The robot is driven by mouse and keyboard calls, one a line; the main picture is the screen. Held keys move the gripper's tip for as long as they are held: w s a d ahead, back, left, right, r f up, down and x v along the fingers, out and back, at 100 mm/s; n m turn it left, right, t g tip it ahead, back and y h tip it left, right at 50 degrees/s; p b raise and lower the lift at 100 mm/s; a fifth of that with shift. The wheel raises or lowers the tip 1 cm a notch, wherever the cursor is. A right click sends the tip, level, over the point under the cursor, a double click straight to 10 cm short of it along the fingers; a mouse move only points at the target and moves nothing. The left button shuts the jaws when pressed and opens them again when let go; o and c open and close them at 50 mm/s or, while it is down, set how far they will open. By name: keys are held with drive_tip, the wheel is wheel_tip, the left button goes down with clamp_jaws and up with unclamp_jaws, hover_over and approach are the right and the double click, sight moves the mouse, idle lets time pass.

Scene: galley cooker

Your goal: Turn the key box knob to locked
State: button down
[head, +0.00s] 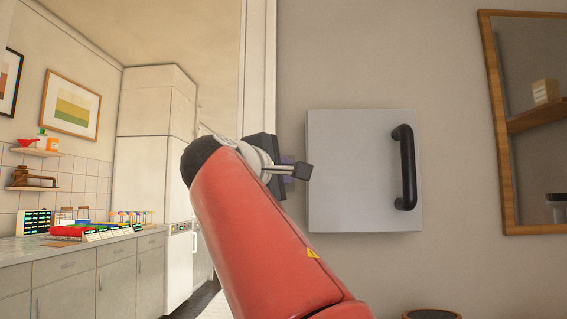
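A pale grey square box door (350,205), which looks like the key box, is on the wall right of centre. It has an upright black bar handle (405,168) at its right side. I see no round knob on it; a knob may be hidden behind my arm. My gripper (299,171) is at the left edge of the door in the picture, with its dark fingertip pointing right. Small purplish parts show beside it, and I cannot tell what they belong to. The view from behind does not show whether the fingers are open or shut.
A wood-framed mirror or shelf niche (497,130) is on the wall at the right. A round rim (432,314) shows at the bottom edge. At the left, a counter (75,262) holds several coloured items, with a tall white cabinet (150,150) beyond it.

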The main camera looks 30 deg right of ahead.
drive_tip(key=shift+f+m+g, duration=0.15)
drive_tip(key=shift+m+g, duration=0.15)
drive_tip(key=shift+m, duration=0.5)
drive_tip(key=shift+f+p, duration=0.1)
drive_tip(key=shift+p, duration=0.2)
drive_tip(key=c, duration=1.3)
unclamp_jaws()
drive_tip(key=v, duration=0.7)
drive_tip(key=shift+s+a+b, duration=0.25)
drive_tip(key=shift+a+b, duration=0.05)
drive_tip(key=shift+b, duration=0.05)
drive_tip(key=shift+a, duration=0.1)
